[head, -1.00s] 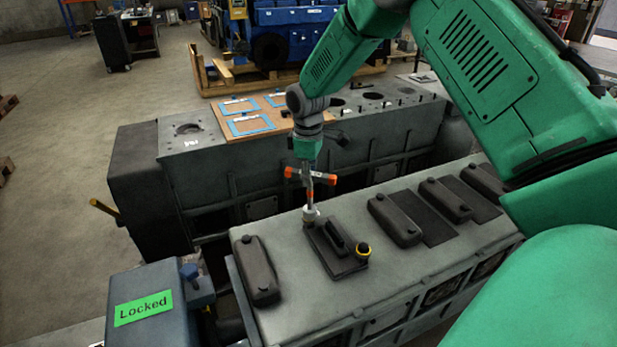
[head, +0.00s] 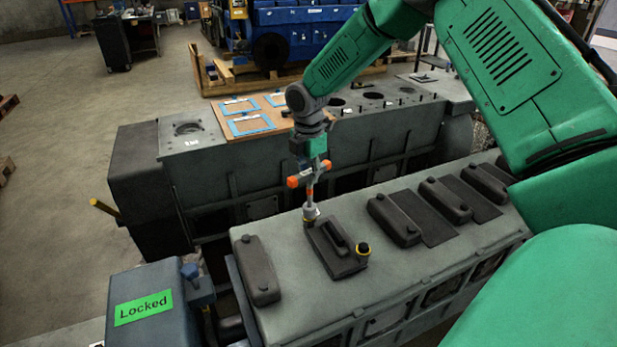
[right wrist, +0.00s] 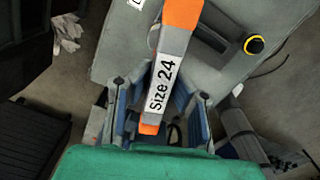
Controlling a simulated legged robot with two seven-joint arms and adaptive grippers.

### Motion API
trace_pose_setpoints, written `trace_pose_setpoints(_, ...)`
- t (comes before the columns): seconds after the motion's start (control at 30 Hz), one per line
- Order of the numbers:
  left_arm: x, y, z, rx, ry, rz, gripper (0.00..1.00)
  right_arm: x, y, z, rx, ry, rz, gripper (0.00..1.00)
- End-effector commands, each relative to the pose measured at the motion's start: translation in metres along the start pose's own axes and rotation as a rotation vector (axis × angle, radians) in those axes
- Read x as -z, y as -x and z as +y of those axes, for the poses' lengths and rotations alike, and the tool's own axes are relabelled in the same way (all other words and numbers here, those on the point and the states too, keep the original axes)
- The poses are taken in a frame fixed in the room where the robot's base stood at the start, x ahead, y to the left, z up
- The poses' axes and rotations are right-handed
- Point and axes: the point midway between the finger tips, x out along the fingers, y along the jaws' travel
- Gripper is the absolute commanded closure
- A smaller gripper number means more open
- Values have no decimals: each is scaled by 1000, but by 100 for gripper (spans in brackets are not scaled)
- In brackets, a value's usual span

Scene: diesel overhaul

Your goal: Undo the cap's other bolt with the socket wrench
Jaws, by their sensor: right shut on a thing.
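The socket wrench (head: 310,196) has a T-handle with orange ends and stands nearly upright. It also shows in the right wrist view with a "Size 24" label (right wrist: 165,82). My right gripper (head: 314,168) is shut on its handle from above. The wrench's socket (head: 311,212) is down at the far left corner of the dark cap (head: 337,247); what is under the socket is mostly hidden. A yellow-ringed bolt (head: 362,248) stands at the cap's near right corner, also in the right wrist view (right wrist: 255,45). My left gripper is out of view.
The cap is on a long grey engine block (head: 290,225). Other dark covers (head: 257,270) sit on either side of it. A box marked "Locked" (head: 143,307) stands at the left front. Behind is another block with a brown board (head: 230,112) and blue-edged frames.

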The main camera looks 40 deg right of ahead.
Motion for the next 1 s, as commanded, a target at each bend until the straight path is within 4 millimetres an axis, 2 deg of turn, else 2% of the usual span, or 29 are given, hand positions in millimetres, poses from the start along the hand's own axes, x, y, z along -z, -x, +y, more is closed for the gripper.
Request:
trace_pose_setpoints(0.1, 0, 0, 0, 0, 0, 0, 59, 0, 10, 1, -3, -1, 0, 100)
trace_pose_setpoints(0.27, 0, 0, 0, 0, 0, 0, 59, 0, 9, 1, 0, -59, -2, 100)
trace_pose_setpoints(1.0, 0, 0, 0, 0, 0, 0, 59, -3, 9, 1, 26, -1018, -2, 100)
